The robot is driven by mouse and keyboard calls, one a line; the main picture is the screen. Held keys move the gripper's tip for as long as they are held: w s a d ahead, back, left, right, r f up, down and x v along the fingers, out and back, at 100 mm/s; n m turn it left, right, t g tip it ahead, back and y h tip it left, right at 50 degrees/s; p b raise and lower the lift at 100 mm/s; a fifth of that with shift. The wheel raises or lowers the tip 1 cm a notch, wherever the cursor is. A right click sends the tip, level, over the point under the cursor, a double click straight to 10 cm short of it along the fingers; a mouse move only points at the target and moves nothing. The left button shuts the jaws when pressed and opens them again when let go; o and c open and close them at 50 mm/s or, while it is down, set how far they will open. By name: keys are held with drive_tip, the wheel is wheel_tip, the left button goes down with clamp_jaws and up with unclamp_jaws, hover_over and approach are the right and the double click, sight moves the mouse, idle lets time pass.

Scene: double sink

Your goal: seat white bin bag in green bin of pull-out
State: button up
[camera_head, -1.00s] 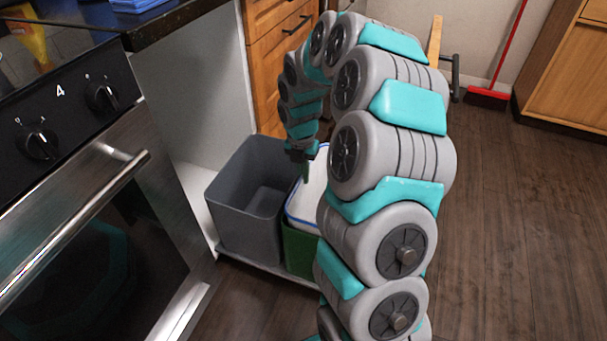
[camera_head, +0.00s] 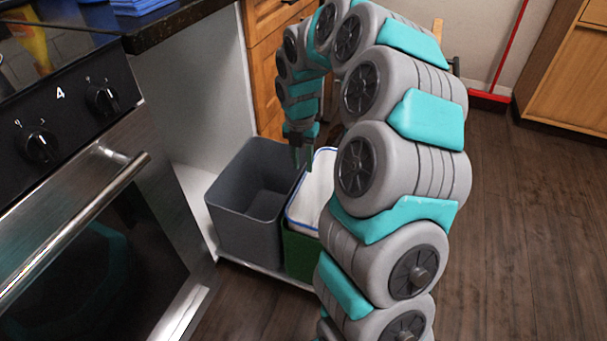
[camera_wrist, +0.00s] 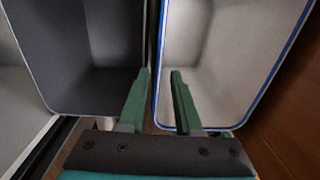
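The white bin bag (camera_head: 318,190), edged in blue, hangs inside the green bin (camera_head: 301,252); its rim runs along the bin's top where I can see it. My arm hides the right part of bag and bin. In the wrist view the open bag (camera_wrist: 225,60) fills the right half. My gripper (camera_head: 302,163) points down near the border between the green bin and the grey bin. In the wrist view my gripper (camera_wrist: 160,73) is open and empty, its fingers apart on either side of the gap between the bins. Their height above the rims is unclear.
The empty grey bin (camera_head: 232,222) stands left of the green one on the pull-out tray (camera_head: 262,267). The oven (camera_head: 105,220) is at the left, wooden drawers (camera_head: 272,60) behind. A red broom (camera_head: 490,97) stands at the back wall. The floor at the right is clear.

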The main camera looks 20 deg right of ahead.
drive_tip(key=s+a+r+m, duration=0.6)
drive_tip(key=s+r, duration=0.2)
drive_tip(key=r, duration=0.2)
drive_tip(key=s+a+f+m, duration=0.1)
drive_tip(key=s+a+m, duration=0.1)
drive_tip(key=s+m, duration=0.8)
drive_tip(key=s+a+f+m+g, duration=0.1)
drive_tip(key=s+a+m, duration=0.1)
drive_tip(key=s+m, duration=0.9)
drive_tip(key=s, duration=0.5)
drive_tip(key=shift+s+a, duration=0.3)
drive_tip(key=shift+a, duration=0.05)
